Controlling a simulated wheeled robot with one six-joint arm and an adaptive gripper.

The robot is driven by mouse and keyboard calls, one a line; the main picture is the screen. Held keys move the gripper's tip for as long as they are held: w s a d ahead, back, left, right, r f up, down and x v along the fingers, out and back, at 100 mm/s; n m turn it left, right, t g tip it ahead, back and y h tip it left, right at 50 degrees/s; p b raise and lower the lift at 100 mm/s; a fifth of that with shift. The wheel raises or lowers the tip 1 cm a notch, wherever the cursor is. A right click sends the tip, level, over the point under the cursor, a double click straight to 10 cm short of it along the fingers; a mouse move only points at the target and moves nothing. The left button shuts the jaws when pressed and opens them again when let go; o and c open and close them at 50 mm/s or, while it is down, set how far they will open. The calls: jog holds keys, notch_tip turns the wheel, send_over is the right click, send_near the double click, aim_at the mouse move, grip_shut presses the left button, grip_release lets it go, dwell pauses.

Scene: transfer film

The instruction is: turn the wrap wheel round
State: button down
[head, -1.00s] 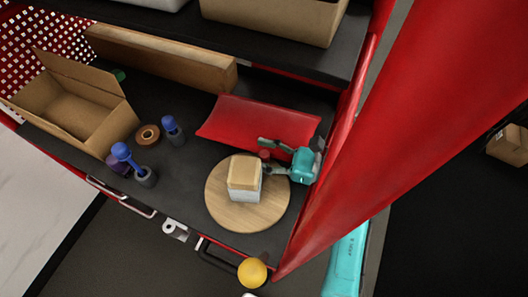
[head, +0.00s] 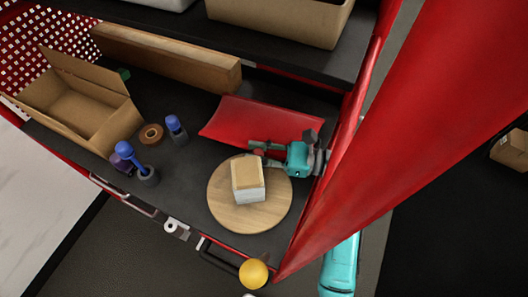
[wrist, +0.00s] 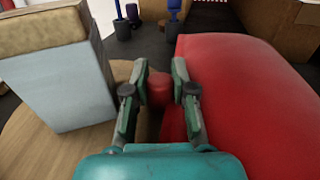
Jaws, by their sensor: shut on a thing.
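The wrap wheel (head: 225,207) is a round, flat wooden disc on the dark worktop. A pale box with a tan top (head: 248,183) stands on it near its middle; in the wrist view the box (wrist: 62,85) fills the left side. A small red knob (wrist: 159,90) stands up at the wheel's far edge. My teal gripper (head: 262,153) reaches in from the right and is shut on the red knob, with one finger on each side of it in the wrist view (wrist: 155,90). The knob's base is mostly hidden.
A curved red panel (head: 262,121) lies close behind my gripper. A large red panel (head: 400,120) rises on the right. Blue-topped tools (head: 177,129), a tape roll (head: 151,135) and an open carton (head: 82,106) stand to the left. A yellow ball (head: 253,273) is at the front.

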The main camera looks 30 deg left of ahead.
jog(key=c, duration=0.9)
grip_release()
jog(key=v, duration=1.2)
